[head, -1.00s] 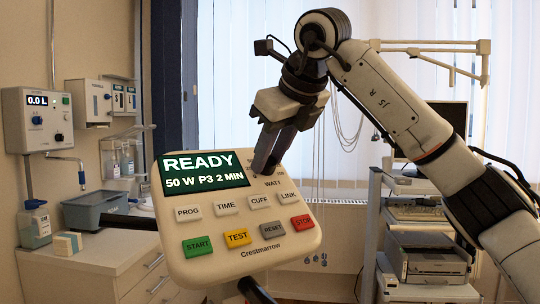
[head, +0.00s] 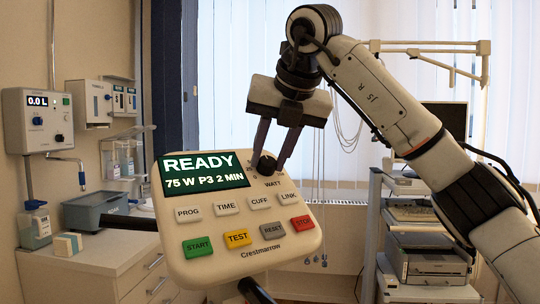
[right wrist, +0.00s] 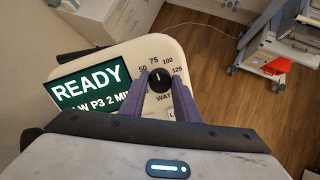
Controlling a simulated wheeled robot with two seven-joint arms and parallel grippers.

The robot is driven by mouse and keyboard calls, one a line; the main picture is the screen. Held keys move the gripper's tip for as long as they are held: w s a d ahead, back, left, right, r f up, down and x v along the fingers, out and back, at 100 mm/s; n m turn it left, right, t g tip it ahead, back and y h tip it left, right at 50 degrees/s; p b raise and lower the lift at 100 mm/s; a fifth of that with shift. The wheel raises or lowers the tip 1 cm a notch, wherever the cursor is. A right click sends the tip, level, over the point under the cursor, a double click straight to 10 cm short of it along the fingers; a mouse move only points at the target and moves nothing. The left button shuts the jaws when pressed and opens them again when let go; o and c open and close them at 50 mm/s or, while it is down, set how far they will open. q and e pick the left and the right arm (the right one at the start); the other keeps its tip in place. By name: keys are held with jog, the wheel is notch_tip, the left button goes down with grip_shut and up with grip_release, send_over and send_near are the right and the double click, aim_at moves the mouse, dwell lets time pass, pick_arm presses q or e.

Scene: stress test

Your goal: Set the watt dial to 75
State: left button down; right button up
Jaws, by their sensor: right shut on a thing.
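The white control panel (head: 190,268) is tilted toward me in the head view. Its screen (head: 203,173) reads READY, 75 W, P3, 2 MIN. The black watt dial (head: 266,165) sits right of the screen, above the WATT label. My right gripper (head: 269,158) reaches down from above, with its two purple fingers on either side of the dial, shut on it. In the right wrist view the dial (right wrist: 160,81) is between the fingers, among the marks 50, 75, 100 and 125. Its white line points roughly up, near 75. My left gripper is not in view.
Below the dial are the buttons PROG, TIME, CUFF and LINK, then START (head: 197,246), TEST, RESET and a red STOP (head: 303,222). A cart with a printer (head: 430,265) stands at the right. A counter with a grey bin (head: 95,209) is at the left.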

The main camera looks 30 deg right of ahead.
dwell(0.3)
jog(key=o, duration=1.1)
jog(key=shift+c, duration=0.2)
jog(key=v, duration=1)
jog(key=shift+r, duration=0.15)
jog(key=shift+s, duration=0.1)
